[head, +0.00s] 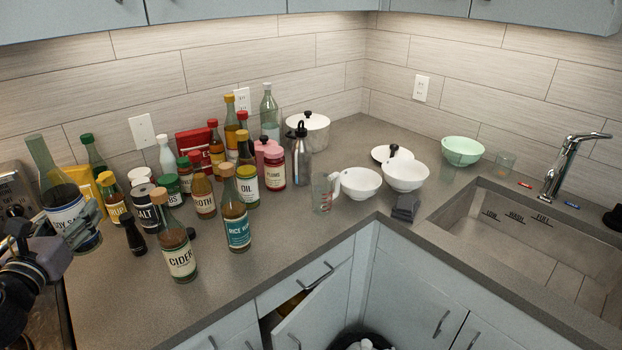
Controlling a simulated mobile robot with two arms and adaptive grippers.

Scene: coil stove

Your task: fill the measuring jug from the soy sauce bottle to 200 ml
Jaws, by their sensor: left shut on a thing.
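The soy sauce bottle (62,205) is at the far left of the head view, with a greenish glass neck, dark sauce inside and a white and blue label. It shows no cap and leans to the left in the picture. My left gripper (72,232) is shut on it; I cannot tell whether its base touches the counter. The measuring jug (324,195) is clear with red markings and a handle. It stands upright on the counter near the front edge, well right of the bottle, and looks empty. My right gripper is not in view.
Several bottles and jars, including cider (178,240) and rice vinegar (236,220), crowd the counter (300,240) between bottle and jug. White bowls (360,184) and a grey cloth (406,207) are right of the jug. The sink (530,235) is at the right.

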